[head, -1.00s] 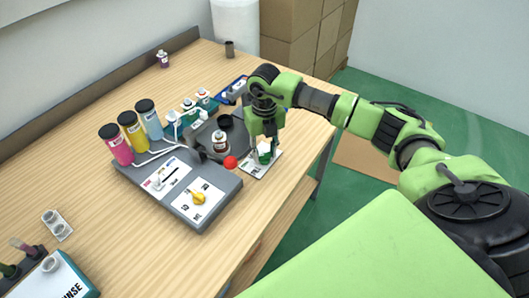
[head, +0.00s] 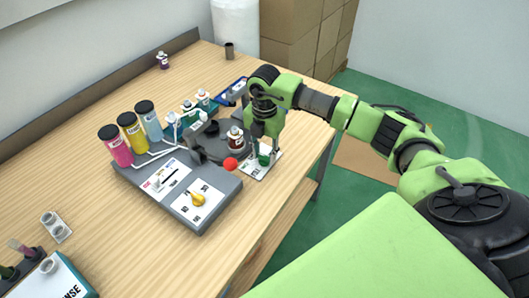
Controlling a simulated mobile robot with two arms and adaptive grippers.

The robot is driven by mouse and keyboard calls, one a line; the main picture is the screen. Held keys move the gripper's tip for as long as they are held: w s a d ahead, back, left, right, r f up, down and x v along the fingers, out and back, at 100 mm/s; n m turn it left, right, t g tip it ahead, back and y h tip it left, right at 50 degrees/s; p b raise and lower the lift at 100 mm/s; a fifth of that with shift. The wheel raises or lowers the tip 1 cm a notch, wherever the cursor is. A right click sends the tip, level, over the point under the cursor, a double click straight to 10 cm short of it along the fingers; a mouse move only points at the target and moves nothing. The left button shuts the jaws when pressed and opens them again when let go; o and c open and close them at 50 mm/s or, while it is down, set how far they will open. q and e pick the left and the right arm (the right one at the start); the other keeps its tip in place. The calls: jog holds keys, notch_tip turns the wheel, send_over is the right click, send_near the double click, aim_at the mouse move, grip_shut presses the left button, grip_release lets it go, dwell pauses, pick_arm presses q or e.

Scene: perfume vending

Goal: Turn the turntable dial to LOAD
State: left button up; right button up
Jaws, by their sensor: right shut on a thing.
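The yellow dial (head: 197,199) sits on a white label plate at the front right of the grey machine (head: 225,190); its printed words are too small to read. The dark turntable (head: 208,147) lies behind it, with a small brown bottle (head: 236,138) at its right side. My right gripper (head: 265,153) points down beside the machine's right edge, away from the dial. It is shut on a small green thing (head: 264,149), partly hidden by the fingers, over a white printed card (head: 262,170). My left gripper is not in view.
Pink, yellow and blue cylinders (head: 133,131) stand along the machine's left side. A red ball-like knob (head: 230,164) is on its right edge. Small bottles stand in a teal rack (head: 207,104) behind.

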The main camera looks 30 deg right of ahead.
aim_at(265, 155)
jog(key=shift+m, duration=0.7)
jog(key=shift+r, duration=0.1)
jog(key=o, duration=1.1)
notch_tip(265, 155, up, 12)
